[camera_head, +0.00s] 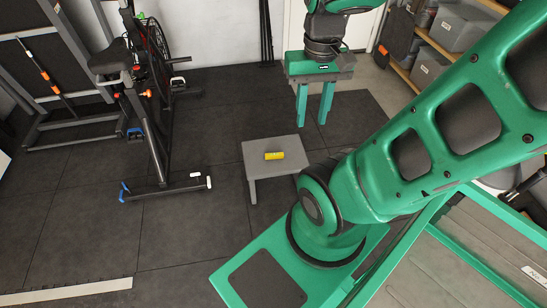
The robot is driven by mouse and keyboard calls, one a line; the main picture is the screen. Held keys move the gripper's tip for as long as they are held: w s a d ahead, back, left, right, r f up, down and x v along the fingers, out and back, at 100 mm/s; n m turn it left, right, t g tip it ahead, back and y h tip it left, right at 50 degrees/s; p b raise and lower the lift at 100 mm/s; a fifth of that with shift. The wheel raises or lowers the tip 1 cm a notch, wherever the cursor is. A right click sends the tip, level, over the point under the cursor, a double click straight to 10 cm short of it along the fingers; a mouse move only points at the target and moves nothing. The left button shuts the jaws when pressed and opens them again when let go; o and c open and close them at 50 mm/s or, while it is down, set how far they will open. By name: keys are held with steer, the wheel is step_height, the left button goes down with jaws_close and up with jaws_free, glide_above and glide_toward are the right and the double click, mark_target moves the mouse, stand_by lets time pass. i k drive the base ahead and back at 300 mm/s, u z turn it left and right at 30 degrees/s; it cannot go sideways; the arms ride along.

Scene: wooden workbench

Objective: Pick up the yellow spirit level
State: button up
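The yellow spirit level (274,156) shows as a small, short yellow block with dark marks. It lies on top of a small grey table (258,170), near the middle of its top. My green gripper (311,120) hangs in the upper middle of the picture, pointing down, above and to the right of the level in the picture. Its two fingers are apart with nothing visible between them. It is clear of the level.
An exercise bike (150,130) stands to the left on dark floor tiles (190,240). A rack (50,80) stands at the far left. Shelves with grey boxes (460,27) are at the upper right. My large green arm covers much of the right side.

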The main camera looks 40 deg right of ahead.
mark_target(279, 155)
steer(key=z, duration=0.5)
steer(key=k, duration=1.2)
steer(key=z, duration=1.05)
steer(key=i, duration=1.1)
steer(key=u, duration=0.65)
steer(key=i, duration=0.7)
steer(key=u, duration=0.5)
